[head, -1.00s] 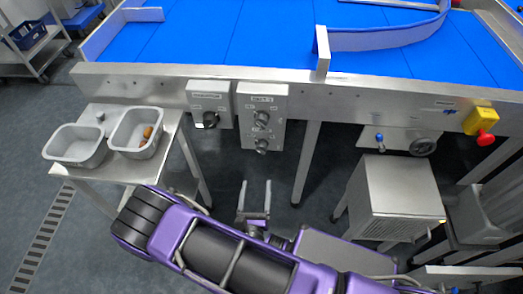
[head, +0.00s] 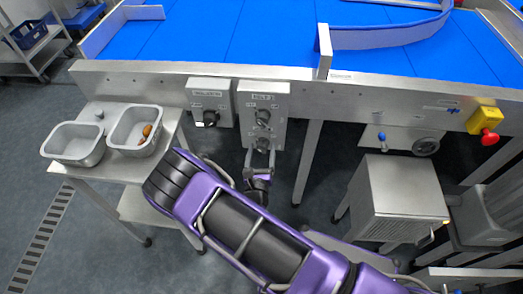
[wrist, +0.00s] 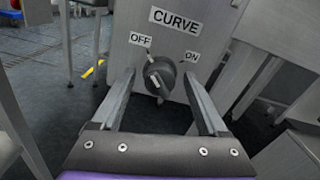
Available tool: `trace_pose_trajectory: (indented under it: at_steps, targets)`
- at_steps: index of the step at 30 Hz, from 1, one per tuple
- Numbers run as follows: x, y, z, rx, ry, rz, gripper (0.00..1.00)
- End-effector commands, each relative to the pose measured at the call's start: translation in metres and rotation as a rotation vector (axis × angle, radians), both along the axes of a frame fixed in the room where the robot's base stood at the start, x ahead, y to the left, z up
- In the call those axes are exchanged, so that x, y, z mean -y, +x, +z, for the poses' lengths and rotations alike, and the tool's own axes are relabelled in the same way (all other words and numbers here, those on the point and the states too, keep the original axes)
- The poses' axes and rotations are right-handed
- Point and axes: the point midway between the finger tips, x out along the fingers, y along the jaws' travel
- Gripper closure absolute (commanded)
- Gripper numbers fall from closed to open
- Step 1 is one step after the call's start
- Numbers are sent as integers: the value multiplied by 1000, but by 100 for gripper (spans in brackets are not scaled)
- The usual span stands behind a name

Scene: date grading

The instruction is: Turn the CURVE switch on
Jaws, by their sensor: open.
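The CURVE switch is a dark round knob (wrist: 159,76) under a CURVE label (wrist: 175,20) in the wrist view. OFF is marked at its upper left and ON at its upper right. A pale mark on the knob appears to point up toward the OFF side. In the head view it is the lower knob (head: 262,144) on the grey switch panel (head: 281,103). My gripper (wrist: 160,75) is open, its fingers on either side of the knob in the wrist view; contact cannot be told. In the head view my gripper (head: 261,154) is just at the lower knob.
Another knob (head: 263,117) sits just above on the same panel, and a second switch box (head: 223,97) is to its left. A steel side table (head: 113,172) with two bins stands at left. A steel cabinet (head: 398,198) stands at right.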

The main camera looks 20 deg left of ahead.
Motion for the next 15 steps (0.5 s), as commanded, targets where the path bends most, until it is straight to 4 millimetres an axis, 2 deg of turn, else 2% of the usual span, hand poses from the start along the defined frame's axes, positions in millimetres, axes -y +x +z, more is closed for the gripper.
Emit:
trace_pose_trajectory:
  at_steps: [2,15]
  targets:
    - [0,0,0,0,0,0,24]
    - [0,-1,0,1,0,0,100]
